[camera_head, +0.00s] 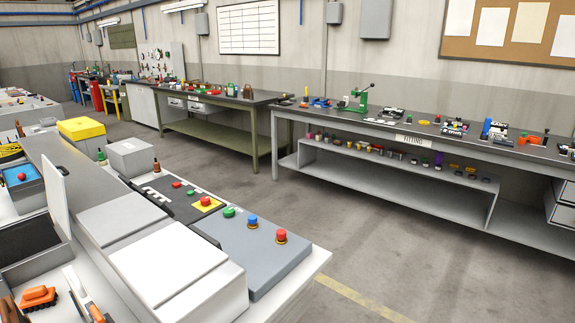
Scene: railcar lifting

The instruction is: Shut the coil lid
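No readable label shows that this is the coil lid. Beside it are closed grey and white boxes, including a large white-topped one (170,265) at the front. Neither of my grippers shows in the head view.
A grey control box (255,262) with green, blue and red buttons sits at the bench's right end. An orange object (38,297) and a pale tool (78,288) lie at the lower left. Open floor (370,255) separates this bench from the long workbench (385,128).

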